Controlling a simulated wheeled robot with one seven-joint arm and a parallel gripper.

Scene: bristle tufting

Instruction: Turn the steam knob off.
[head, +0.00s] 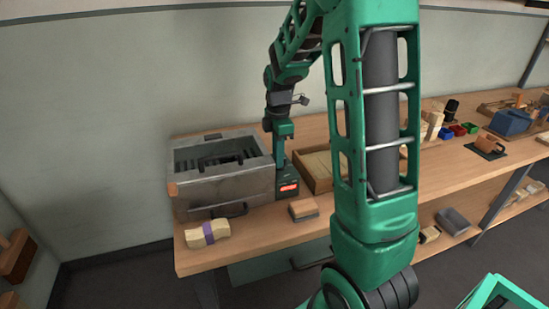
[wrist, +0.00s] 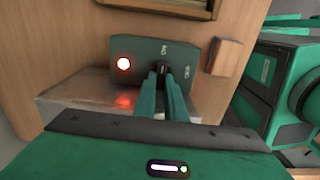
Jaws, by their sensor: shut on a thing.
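The steam control box (wrist: 145,58) is a dark grey-green box with a lit red lamp (wrist: 124,64). In the head view the box (head: 288,187) stands at the right end of the grey metal steamer (head: 222,187), its red light glowing. The small dark steam knob (wrist: 163,68) is on the box face, with white lettering beside it. My gripper (wrist: 167,80) has its green fingers closed around the knob; the fingertips partly hide it. The knob's exact pointing is hard to tell. In the head view my forearm comes down behind the box and the knob is hidden.
A wooden brush block (head: 303,210) lies in front of the box, and a pale bundle with a purple band (head: 208,234) lies at the bench's front left. A shallow wooden tray (head: 318,178) is to the right. My upper arm covers the bench's middle.

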